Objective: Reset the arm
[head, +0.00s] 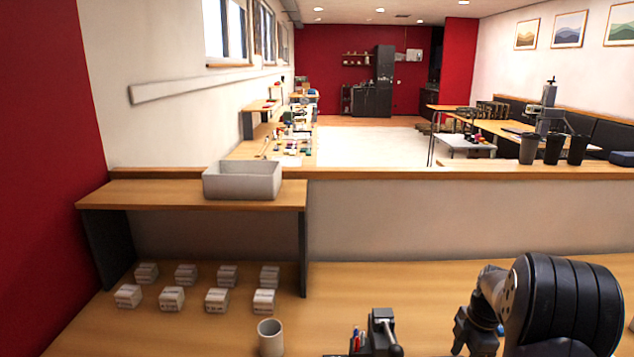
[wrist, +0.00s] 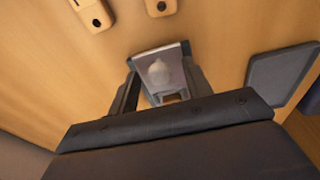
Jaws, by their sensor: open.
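My arm (head: 565,305) is folded at the lower right of the head view, above the wooden counter. I cannot make out the fingertips there. In the wrist view my gripper (wrist: 162,88) is open, its two dark fingers spread. A grey, dark-edged plate with a pale rounded shape (wrist: 160,73) shows between and beyond the fingers. I cannot tell whether the fingers touch it. No held object is visible.
Several small white boxes (head: 172,298) stand in rows under a wooden shelf (head: 190,203) bearing a grey bin (head: 242,180). A white cup (head: 270,338) and a dark lever device (head: 381,330) stand near the front edge. The counter's middle (head: 385,285) is clear.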

